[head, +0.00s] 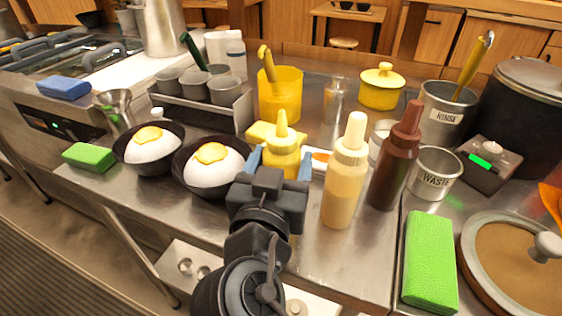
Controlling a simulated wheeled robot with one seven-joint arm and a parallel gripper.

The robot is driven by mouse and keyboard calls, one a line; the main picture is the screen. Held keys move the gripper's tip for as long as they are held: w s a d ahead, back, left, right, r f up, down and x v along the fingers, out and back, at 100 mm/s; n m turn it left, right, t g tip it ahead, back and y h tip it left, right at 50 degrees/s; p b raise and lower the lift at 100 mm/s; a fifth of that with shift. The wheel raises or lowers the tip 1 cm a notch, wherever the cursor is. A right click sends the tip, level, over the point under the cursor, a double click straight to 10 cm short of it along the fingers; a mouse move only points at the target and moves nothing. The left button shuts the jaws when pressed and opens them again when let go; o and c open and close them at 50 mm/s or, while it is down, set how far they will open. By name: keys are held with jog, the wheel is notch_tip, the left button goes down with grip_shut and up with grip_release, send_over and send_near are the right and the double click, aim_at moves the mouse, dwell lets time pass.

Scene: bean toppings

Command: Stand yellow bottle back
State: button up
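The yellow bottle (281,158) is upright at the middle of the steel counter, its pointed nozzle up. My gripper (280,164) has one blue finger on each side of the bottle's body, and both appear to touch it. My gripper's dark body hides the bottle's lower part, so I cannot tell whether its base rests on the counter. A cream bottle (344,188) and a brown bottle (393,168) stand upright to its right.
Two dark bowls with white and yellow food, the left bowl (123,150) and the right bowl (182,171), stand left of my gripper. A yellow container (280,98) is behind it. The waste cup (433,178) and a green sponge (430,262) are at right.

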jog(key=o, duration=0.4)
jog(key=shift+r, duration=0.15)
jog(key=shift+s, duration=0.15)
jog(key=s, duration=0.4)
jog(key=s+a, duration=0.1)
jog(key=s, duration=0.2)
jog(key=s+a+b, duration=0.1)
jog(key=s, duration=0.3)
jog(key=shift+s+r, duration=0.3)
